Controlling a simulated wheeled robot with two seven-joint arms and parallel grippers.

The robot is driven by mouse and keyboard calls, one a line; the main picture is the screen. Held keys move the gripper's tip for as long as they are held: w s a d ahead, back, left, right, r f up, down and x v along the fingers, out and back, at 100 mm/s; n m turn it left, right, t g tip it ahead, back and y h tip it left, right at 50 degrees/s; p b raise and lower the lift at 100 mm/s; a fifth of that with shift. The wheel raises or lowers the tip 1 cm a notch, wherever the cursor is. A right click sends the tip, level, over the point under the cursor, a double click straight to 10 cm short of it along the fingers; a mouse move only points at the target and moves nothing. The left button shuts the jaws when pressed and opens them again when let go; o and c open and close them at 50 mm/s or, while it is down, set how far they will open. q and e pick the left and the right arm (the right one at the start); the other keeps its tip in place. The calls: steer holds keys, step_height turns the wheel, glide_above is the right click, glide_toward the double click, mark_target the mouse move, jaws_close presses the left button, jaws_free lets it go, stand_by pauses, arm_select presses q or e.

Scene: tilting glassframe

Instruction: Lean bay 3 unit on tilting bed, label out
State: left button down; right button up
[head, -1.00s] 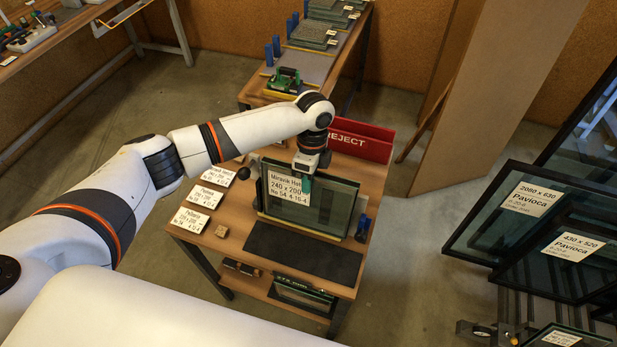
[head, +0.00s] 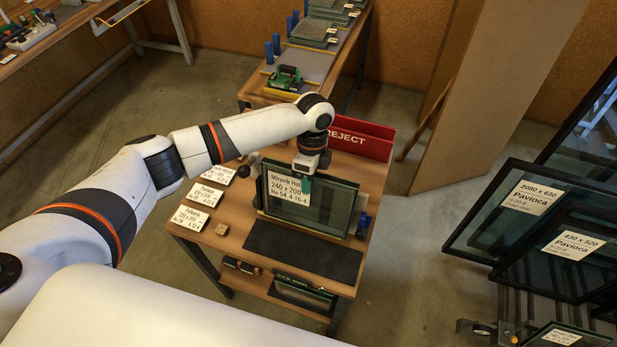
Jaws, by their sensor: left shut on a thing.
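A glass unit (head: 330,207) with a dark frame stands upright and slightly tilted on the small wooden table (head: 222,243). Its white label (head: 289,188) reads "240 x 200" and faces my camera. My left gripper (head: 306,180) comes down from above and is shut on the unit's top edge; its fingertips are partly hidden by the label area. A dark mat (head: 303,251) lies on the table in front of the unit. My right gripper is not in view.
A red REJECT bin (head: 362,138) stands behind. Large labelled panes (head: 575,244) lean at right. Another glass unit (head: 304,293) is on the lower shelf.

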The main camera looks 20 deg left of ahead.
arm_select(q)
steer(key=shift+r, duration=0.1)
steer(key=c, duration=1.4)
jaws_free()
steer(key=shift+o, duration=1.2)
steer(key=shift+s, duration=0.1)
steer(key=shift+r+b, duration=0.3)
steer(key=shift+r, duration=0.05)
step_height(320, 180, up, 11)
steer(key=w+b, duration=0.2)
steer(key=b, duration=0.1)
